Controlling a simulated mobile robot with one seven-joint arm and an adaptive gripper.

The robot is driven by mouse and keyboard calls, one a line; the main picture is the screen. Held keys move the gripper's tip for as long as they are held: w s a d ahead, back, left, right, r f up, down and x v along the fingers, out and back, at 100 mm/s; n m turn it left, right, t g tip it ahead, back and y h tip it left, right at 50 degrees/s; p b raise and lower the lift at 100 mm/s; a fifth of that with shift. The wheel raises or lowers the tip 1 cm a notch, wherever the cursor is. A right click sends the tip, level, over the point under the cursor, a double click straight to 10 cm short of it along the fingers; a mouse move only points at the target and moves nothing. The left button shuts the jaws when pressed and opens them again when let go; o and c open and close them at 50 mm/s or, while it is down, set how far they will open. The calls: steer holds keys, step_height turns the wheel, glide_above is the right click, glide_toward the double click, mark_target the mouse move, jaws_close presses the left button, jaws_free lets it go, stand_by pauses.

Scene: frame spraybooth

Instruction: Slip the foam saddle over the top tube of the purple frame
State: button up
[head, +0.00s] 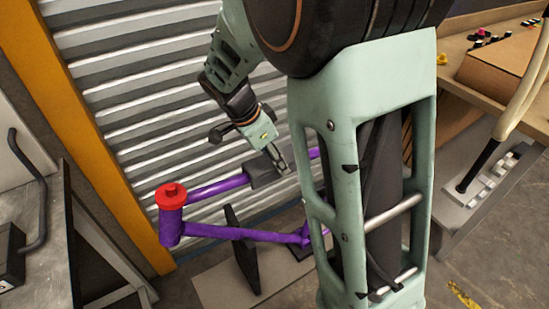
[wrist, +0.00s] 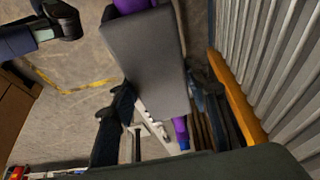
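The purple frame (head: 190,232) is held low in front of the shutter, with a red cap (head: 171,195) on its head tube. The foam saddle (head: 262,178) is a grey block in line with the top tube (head: 220,187), and purple tube shows at both its ends. In the wrist view the saddle (wrist: 147,65) fills the middle, with purple tube (wrist: 181,132) beyond its lower end. My gripper (head: 284,168) points down at the saddle's right part, at or very near it. Whether its fingers grip the foam is not clear. The saddle's underside is hidden.
A dark upright plate (head: 243,250) stands by the lower tube. The ribbed shutter (head: 140,95) and yellow post (head: 85,130) are close behind. A bench (head: 38,215) is at left, and a wooden worktop (head: 470,60) at right. My arm hides the frame's right part.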

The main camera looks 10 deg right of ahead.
steer(key=o, duration=0.5)
steer(key=v, duration=1.2)
steer(key=shift+d, duration=0.1)
